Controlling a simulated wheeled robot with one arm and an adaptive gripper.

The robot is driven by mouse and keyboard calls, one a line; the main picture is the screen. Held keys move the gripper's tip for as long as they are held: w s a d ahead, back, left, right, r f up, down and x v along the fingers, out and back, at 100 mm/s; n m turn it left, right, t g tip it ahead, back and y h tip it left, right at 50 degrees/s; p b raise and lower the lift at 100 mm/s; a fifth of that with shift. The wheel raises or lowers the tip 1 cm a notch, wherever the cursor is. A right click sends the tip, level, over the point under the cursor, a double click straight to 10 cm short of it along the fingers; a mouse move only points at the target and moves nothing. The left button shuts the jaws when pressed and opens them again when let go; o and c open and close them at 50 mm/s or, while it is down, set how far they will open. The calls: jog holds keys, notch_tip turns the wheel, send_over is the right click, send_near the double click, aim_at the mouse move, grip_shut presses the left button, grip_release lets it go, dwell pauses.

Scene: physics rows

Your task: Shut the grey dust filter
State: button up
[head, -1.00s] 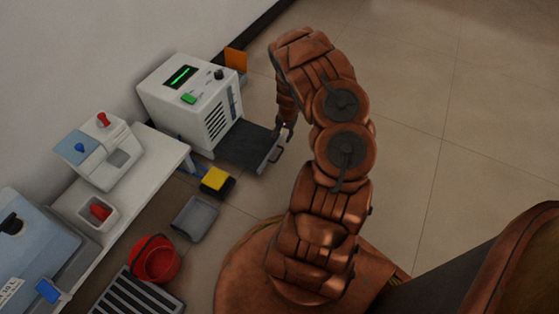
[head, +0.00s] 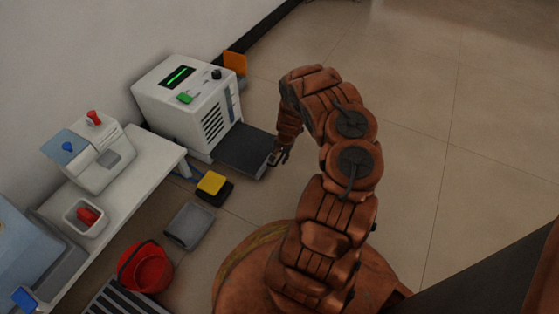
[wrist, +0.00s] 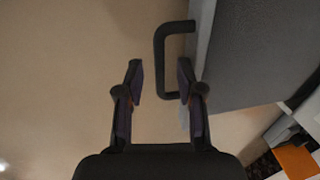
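The grey dust filter (head: 243,148) is a flat dark panel that sticks out from the base of the white machine (head: 190,105). In the wrist view the filter (wrist: 255,50) fills the upper right, with its dark bar handle (wrist: 159,62) on its left edge. My gripper (wrist: 159,78) is open, with one finger on each side of the handle's bar in that view. I cannot tell whether the fingers touch it or how far it lies beyond them. In the head view my gripper (head: 279,157) is at the filter's outer end, and the fingers are small there.
A yellow-topped block (head: 212,184), a grey tray (head: 189,225) and a red bucket (head: 146,267) stand on the floor nearer me. A white bench (head: 150,160) is at left. An orange panel (head: 235,62) stands behind the machine. Floor to the right is clear.

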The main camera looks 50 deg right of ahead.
jog(key=shift+f, duration=0.3)
jog(key=shift+w, duration=0.1)
grip_shut()
dwell(0.5)
